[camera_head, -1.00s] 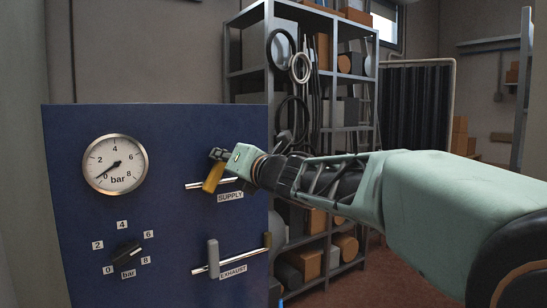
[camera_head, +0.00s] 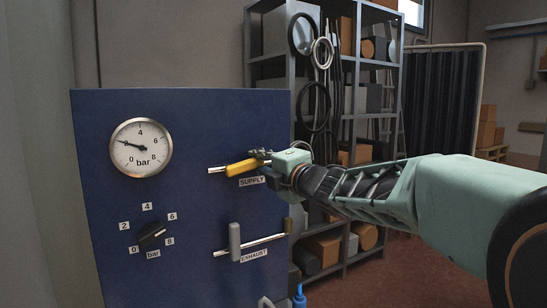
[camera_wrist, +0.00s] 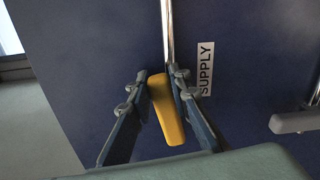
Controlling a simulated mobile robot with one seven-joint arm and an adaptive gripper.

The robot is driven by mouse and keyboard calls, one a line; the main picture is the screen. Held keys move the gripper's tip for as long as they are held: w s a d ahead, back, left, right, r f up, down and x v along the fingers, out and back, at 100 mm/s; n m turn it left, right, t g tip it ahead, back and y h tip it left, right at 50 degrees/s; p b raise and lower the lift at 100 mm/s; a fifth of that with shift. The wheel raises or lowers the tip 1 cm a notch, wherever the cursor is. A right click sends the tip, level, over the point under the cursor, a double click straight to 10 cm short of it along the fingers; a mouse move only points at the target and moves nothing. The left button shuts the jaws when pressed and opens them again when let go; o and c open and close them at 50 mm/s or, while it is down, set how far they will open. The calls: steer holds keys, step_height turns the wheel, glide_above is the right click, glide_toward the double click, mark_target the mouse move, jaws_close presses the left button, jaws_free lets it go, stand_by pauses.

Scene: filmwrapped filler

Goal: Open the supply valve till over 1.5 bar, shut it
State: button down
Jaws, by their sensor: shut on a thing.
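The yellow supply valve handle (camera_head: 240,167) sits on a metal pipe of the blue panel (camera_head: 190,115), above the SUPPLY label (camera_head: 252,182). The handle lies nearly along the pipe, slightly tilted. My gripper (camera_head: 262,158) is shut on it from the right. In the wrist view the yellow handle (camera_wrist: 166,110) is between the two fingers of my gripper (camera_wrist: 158,88). The round gauge (camera_head: 141,147) has its needle at about 2 bar.
Below is the exhaust valve with its grey handle (camera_head: 235,242) upright across its pipe. A black knob (camera_head: 152,237) with a 0 to 8 bar scale is at the lower left. A metal shelf (camera_head: 345,60) stands behind the panel on the right.

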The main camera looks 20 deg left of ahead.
steer(key=shift+f+m, duration=0.5)
steer(key=shift+m, duration=0.3)
steer(key=c, duration=1.8)
jaws_free()
steer(key=shift+o, duration=0.2)
steer(key=shift+d, duration=0.1)
steer(key=v, duration=0.7)
steer(key=shift+s+d, duration=0.1)
steer(key=shift+s, duration=0.05)
